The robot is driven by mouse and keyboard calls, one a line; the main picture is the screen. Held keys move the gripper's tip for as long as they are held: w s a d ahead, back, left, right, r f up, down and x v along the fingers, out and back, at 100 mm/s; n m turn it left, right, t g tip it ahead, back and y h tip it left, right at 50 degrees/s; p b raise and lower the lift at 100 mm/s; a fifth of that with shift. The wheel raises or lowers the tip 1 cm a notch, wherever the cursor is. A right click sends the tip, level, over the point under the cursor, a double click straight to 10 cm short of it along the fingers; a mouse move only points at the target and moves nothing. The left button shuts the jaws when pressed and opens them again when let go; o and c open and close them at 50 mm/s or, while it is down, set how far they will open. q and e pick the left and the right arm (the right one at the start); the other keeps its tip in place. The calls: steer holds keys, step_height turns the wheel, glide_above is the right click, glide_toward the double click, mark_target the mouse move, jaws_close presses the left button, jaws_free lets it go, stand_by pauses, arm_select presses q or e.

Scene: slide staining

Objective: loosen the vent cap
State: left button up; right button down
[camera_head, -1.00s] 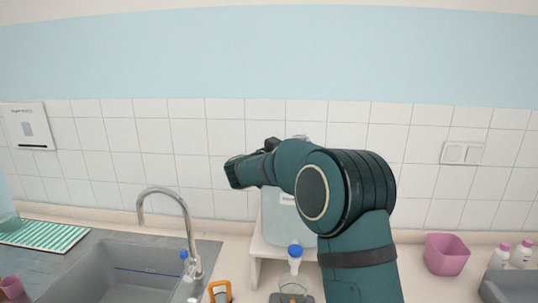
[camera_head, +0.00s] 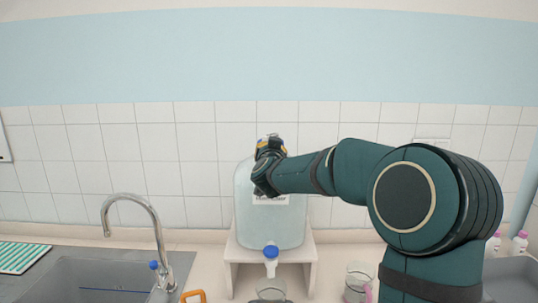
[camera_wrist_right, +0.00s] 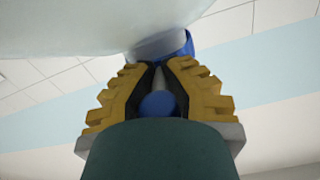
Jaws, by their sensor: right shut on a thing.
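A large translucent carboy (camera_head: 270,225) stands on a white stand, with a blue-topped white spigot (camera_head: 271,254) low on its front. My right gripper (camera_head: 268,150) is at the top of the carboy and hides its neck and cap in the head view. In the right wrist view, the yellow fingers of the gripper (camera_wrist_right: 160,72) close in from both sides around a small round blue piece, which looks like the vent cap (camera_wrist_right: 157,104). A pale neck with a blue collar (camera_wrist_right: 188,42) shows just beyond the fingertips. My left gripper is not in view.
The white stand (camera_head: 240,253) sits on the counter. A glass beaker (camera_head: 270,290) is below the spigot, and a clear jug (camera_head: 358,280) is to its right. A sink with a curved tap (camera_head: 150,210) is at left.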

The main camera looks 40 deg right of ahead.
steer(key=shift+r, duration=0.15)
steer(key=c, duration=1)
jaws_free()
steer(key=v, duration=1.2)
steer(key=shift+o, duration=0.3)
steer(key=shift+d, duration=0.1)
